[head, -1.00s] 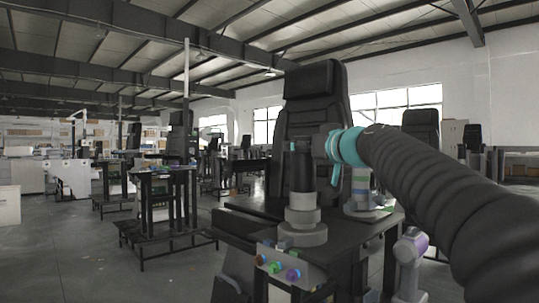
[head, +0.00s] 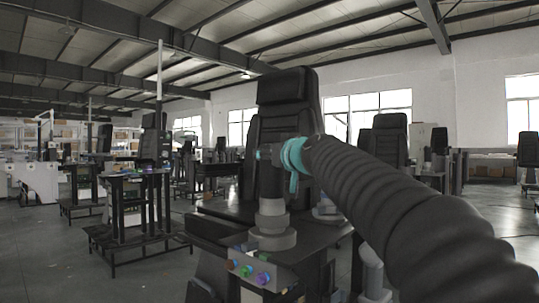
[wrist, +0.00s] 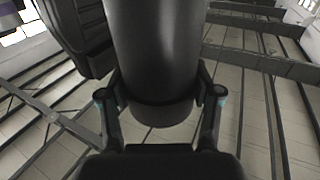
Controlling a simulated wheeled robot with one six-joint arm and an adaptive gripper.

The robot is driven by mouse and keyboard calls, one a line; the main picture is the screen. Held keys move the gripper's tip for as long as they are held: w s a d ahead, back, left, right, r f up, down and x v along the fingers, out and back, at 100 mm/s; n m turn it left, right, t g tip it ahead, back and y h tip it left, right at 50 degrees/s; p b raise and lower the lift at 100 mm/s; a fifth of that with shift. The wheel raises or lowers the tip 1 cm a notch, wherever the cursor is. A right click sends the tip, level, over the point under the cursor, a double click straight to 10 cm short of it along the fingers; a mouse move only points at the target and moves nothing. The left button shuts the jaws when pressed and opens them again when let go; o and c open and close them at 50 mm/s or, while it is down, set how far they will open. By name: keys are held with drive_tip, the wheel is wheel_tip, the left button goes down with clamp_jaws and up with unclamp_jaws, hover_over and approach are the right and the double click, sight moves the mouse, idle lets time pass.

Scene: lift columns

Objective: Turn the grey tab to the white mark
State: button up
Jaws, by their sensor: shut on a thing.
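A lift column stands on a dark table in the head view, with a black upper cylinder (head: 270,182) on a stepped grey base (head: 272,222). My gripper (head: 268,155) is at the top of this column, at the end of my arm with its teal band. In the wrist view, the fingers of my gripper (wrist: 160,98) lie on both sides of a wide black cylinder (wrist: 155,50), shut on it. I cannot make out the grey tab or the white mark in either view.
A box with coloured knobs (head: 250,272) is on the table's front edge. A black high-backed chair (head: 284,100) stands close behind the column. Another work table (head: 128,177) stands at the left. Open grey floor (head: 45,240) lies at the left.

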drive_tip(key=o, duration=1.7)
drive_tip(key=v, duration=1.2)
drive_tip(key=shift+w, duration=0.1)
